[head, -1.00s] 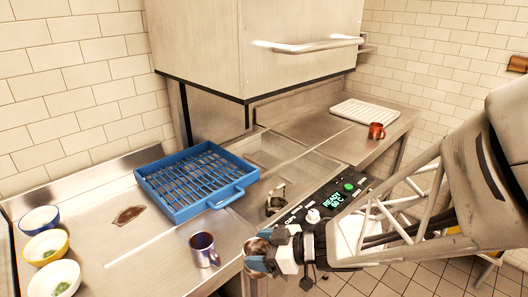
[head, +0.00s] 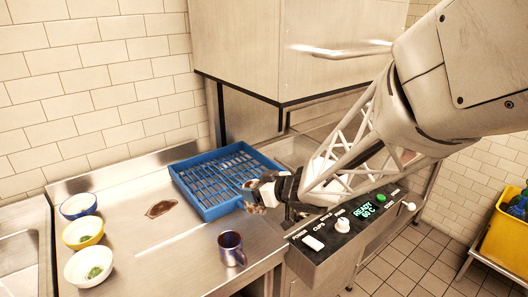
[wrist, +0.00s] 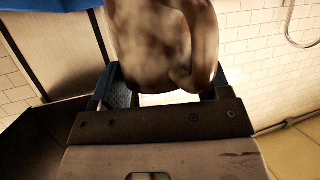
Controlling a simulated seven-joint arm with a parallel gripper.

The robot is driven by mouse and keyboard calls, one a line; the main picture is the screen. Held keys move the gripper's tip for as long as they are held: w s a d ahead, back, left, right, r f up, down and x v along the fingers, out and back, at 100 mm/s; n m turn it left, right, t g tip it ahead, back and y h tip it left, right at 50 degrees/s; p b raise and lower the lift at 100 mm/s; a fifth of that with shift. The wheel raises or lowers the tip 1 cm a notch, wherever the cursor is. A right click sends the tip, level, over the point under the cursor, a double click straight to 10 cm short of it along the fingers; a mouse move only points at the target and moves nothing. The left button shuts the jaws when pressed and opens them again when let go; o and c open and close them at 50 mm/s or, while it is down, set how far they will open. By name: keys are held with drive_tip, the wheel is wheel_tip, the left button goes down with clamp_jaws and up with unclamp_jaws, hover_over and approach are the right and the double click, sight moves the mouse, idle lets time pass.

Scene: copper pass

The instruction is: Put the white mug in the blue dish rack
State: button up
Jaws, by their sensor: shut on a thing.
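My gripper (head: 262,193) is shut on a mug that looks stained grey-brown, with its handle to the right in the wrist view (wrist: 150,40). No plainly white mug shows, and I cannot tell whether the held one is white under the stains. The blue dish rack (head: 207,210) lies on the steel counter. My gripper is at the rack's right front side in the head view; I cannot tell its height above the rim. A blue strip, likely the rack, shows at the top left of the wrist view (wrist: 45,8). My arm hides the area behind it.
A purple-blue metal mug (head: 231,250) stands on the counter in front of the rack. Blue (head: 78,206), yellow (head: 83,232) and white (head: 90,266) bowls stand at the left. A control panel (head: 345,222) is below my arm. The counter between bowls and rack is mostly clear.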

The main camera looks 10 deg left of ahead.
drive_tip(key=w+a+r+m+t, duration=0.1)
drive_tip(key=w+a+r, duration=0.1)
drive_tip(key=w+a, duration=0.6)
drive_tip(key=r+m+t+h, duration=0.1)
hover_over(217, 196)
drive_tip(key=shift+w+r, duration=0.1)
drive_tip(key=shift+r, duration=0.05)
wheel_tip(217, 196, down, 6)
idle(0.3)
drive_tip(key=shift+f, duration=0.2)
drive_tip(key=shift+f, duration=1.8)
drive_tip(key=shift+f, duration=0.1)
